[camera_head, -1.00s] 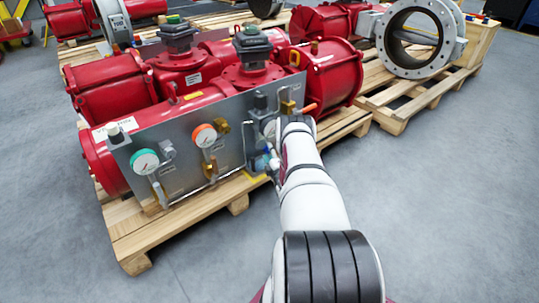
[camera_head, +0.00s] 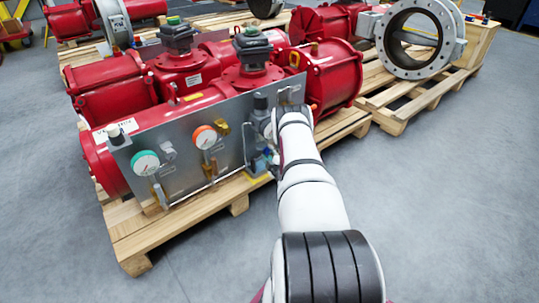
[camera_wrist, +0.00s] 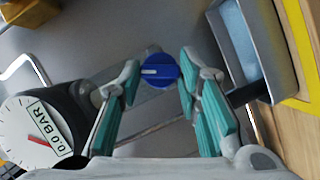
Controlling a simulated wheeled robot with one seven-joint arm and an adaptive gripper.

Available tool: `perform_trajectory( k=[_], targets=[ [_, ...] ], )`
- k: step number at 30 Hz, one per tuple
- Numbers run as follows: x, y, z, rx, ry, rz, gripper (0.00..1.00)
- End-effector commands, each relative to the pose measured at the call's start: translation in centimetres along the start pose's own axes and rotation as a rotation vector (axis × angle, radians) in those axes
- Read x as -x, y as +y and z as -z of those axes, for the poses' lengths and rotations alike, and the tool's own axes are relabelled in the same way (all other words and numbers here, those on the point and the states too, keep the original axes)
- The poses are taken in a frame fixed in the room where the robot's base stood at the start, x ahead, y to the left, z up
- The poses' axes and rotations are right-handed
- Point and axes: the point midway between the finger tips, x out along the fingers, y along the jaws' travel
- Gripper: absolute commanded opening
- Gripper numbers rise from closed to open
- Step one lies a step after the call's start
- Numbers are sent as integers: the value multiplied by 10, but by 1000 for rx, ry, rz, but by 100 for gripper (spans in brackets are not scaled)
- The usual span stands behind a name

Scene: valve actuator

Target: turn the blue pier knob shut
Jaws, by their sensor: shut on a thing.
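The blue knob (camera_wrist: 159,71) shows in the wrist view as a round disc with a white bar across its face. The bar lies close to level in that view. My gripper (camera_wrist: 159,76) has its teal-padded fingers on both sides of the knob, shut on it. In the head view, my arm reaches to the right part of the grey panel (camera_head: 185,160). The knob cannot be made out there, and my gripper is mostly hidden behind my wrist.
A gauge (camera_wrist: 35,130) reading 0.0 BAR is close to the left finger in the wrist view. A grey box with a pale blue face (camera_wrist: 247,35) is at the right. Red actuators (camera_head: 330,78) stand behind the panel on a wooden pallet (camera_head: 135,232). Floor in front is clear.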

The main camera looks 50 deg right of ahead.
Motion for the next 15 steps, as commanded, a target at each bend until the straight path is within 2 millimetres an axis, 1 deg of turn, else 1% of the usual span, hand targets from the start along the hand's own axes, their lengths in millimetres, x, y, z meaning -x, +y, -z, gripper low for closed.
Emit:
perform_trajectory(
  k=[15],
  targets=[
    [0,5,-2,-451,0,186,4]
  ],
)
